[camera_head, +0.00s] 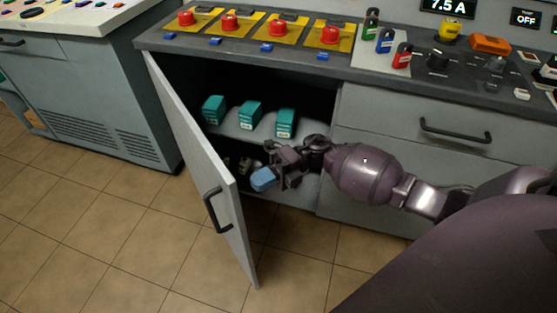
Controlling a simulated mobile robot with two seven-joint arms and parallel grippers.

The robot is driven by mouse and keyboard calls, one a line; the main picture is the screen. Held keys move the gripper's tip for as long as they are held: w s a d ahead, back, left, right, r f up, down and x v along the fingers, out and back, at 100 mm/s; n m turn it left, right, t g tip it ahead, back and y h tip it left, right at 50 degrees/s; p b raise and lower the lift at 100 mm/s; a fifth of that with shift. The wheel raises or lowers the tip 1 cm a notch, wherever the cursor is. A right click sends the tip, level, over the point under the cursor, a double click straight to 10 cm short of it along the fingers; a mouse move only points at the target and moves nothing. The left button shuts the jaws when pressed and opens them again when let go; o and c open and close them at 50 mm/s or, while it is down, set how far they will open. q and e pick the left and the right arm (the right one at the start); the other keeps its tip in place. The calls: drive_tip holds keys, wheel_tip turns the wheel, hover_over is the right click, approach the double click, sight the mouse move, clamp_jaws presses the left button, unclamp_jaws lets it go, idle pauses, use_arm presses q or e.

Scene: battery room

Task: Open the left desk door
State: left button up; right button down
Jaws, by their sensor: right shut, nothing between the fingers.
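The left desk door (197,165) is hinged at its left edge and stands wide open, swung out toward me. Its black handle (217,210) is on the outer face near the free edge. The desk (345,113) shows its dark inside behind the door. My right gripper (264,180) is in front of the opening, to the right of the door's free edge and apart from the handle. It is shut and empty, with bluish fingertips. My left gripper is not in view.
Several teal boxes, one of them here (250,114), stand on the inner shelf (232,130). A closed drawer (420,110) with a black handle (455,131) is at right. Red buttons (277,27) line the desktop. Another cabinet (85,95) stands at left. Tiled floor is free in front.

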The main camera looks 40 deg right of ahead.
drive_tip(key=a, duration=0.4)
drive_tip(key=shift+a, duration=0.25)
drive_tip(key=shift+a, duration=0.1)
